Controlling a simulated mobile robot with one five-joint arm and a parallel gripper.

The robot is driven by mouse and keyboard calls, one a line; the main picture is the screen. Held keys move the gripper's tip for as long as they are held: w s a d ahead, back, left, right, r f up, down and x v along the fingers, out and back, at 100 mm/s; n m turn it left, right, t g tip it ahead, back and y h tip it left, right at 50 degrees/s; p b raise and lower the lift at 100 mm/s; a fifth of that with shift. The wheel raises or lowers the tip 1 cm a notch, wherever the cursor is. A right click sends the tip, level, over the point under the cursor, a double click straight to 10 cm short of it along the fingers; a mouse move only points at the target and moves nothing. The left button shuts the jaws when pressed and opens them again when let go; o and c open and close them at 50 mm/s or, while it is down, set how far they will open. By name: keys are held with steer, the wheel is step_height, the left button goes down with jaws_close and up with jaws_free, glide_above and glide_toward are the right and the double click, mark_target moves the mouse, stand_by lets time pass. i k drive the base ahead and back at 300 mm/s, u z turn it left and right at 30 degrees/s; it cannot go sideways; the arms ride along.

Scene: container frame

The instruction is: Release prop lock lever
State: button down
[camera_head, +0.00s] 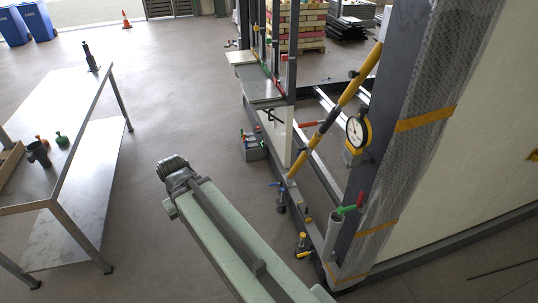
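A yellow diagonal prop (357,79) runs from the upper right down to the lower left, beside the wrapped upright post. A dark collar (329,119) sits around its middle. A red lever (308,123) sticks out to the left by this collar, roughly level; I take it for the lock lever but cannot read any mark on it. My pale green arm reaches in from the bottom, left of the prop and apart from it. Its visible end is a dark ribbed joint. I see no gripper fingers.
A metal shelf (262,91) stands behind. A steel table (62,112) is at left.

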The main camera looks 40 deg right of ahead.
mark_target(302, 149)
steer(key=u, duration=0.05)
steer(key=i, duration=1.1)
steer(key=z, duration=0.65)
